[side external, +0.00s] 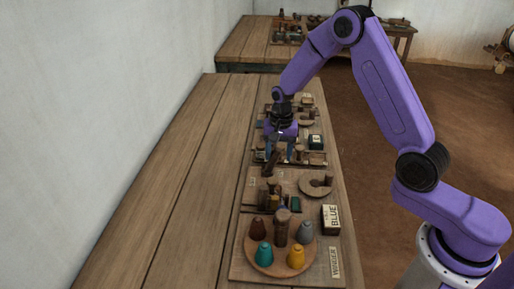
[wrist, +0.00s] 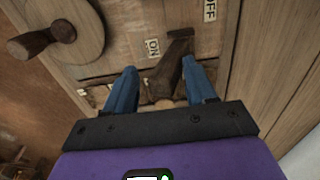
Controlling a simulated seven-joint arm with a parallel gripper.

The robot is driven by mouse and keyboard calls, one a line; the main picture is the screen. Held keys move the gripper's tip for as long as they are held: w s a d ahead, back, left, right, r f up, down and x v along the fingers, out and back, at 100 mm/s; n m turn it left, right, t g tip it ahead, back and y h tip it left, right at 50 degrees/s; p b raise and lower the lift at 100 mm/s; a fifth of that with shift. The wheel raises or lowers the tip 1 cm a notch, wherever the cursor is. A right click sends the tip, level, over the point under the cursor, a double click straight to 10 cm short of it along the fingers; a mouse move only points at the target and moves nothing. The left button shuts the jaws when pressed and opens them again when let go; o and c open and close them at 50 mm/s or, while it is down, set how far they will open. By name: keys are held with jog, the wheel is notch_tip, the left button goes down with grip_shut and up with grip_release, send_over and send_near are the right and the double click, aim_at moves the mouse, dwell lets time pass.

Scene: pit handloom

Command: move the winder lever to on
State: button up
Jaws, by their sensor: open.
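The winder lever (wrist: 169,70) is a dark brown wooden bar with a wider end, seen in the wrist view on the wooden board. An ON label (wrist: 152,47) lies just left of it and an OFF label (wrist: 210,10) lies beyond its wide end to the upper right. My gripper (wrist: 160,67) is open, with one blue finger on each side of the lever; I cannot tell whether either touches it. In the side view my gripper (side external: 283,153) is low over the board, and a dark lever (side external: 269,163) shows just in front of it. The lever's base is partly hidden.
A round wooden disc with a knob (wrist: 62,31) is at the upper left of the wrist view. In the side view, a round tray (side external: 281,267) holds several coloured cones, beside a box marked BLUE (side external: 330,219). The table's left side (side external: 180,190) is clear.

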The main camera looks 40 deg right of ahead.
jog(key=shift+s+d+f, duration=0.25)
jog(key=shift+s+d, duration=0.25)
jog(key=shift+w+a, duration=0.1)
jog(key=shift+w, duration=0.05)
jog(key=shift+w+a, duration=0.15)
jog(key=shift+o, duration=0.8)
jog(key=shift+a, duration=0.1)
jog(key=shift+w+a+r, duration=0.1)
jog(key=shift+w+r, duration=0.05)
jog(key=shift+r, duration=1.55)
jog(key=shift+w+a+r, duration=0.1)
jog(key=shift+r, duration=1.55)
